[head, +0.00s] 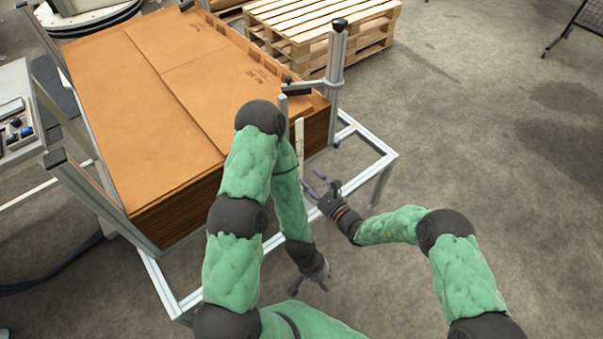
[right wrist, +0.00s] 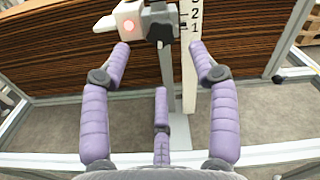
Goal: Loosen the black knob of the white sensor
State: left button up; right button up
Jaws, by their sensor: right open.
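The white sensor (right wrist: 129,18), with a glowing red spot, is at the top of the right wrist view. The black knob (right wrist: 160,24) is just to its right, beside a white scale (right wrist: 190,70) marked with numbers. My right gripper (right wrist: 160,50) is open, its purple fingers spread either side of and below the knob; I see no contact. In the head view my right gripper (head: 314,187) is near the stack's front corner, and my arm hides the sensor and knob. My left gripper (head: 311,286) hangs low, fingers apart and empty.
A tall stack of brown cardboard sheets (head: 150,100) stands in an aluminium frame (head: 384,160) with upright posts. Wooden pallets (head: 325,25) stand behind. A side table (head: 20,110) with small items is at the left.

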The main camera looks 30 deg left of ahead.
jog(key=shift+v, duration=2.55)
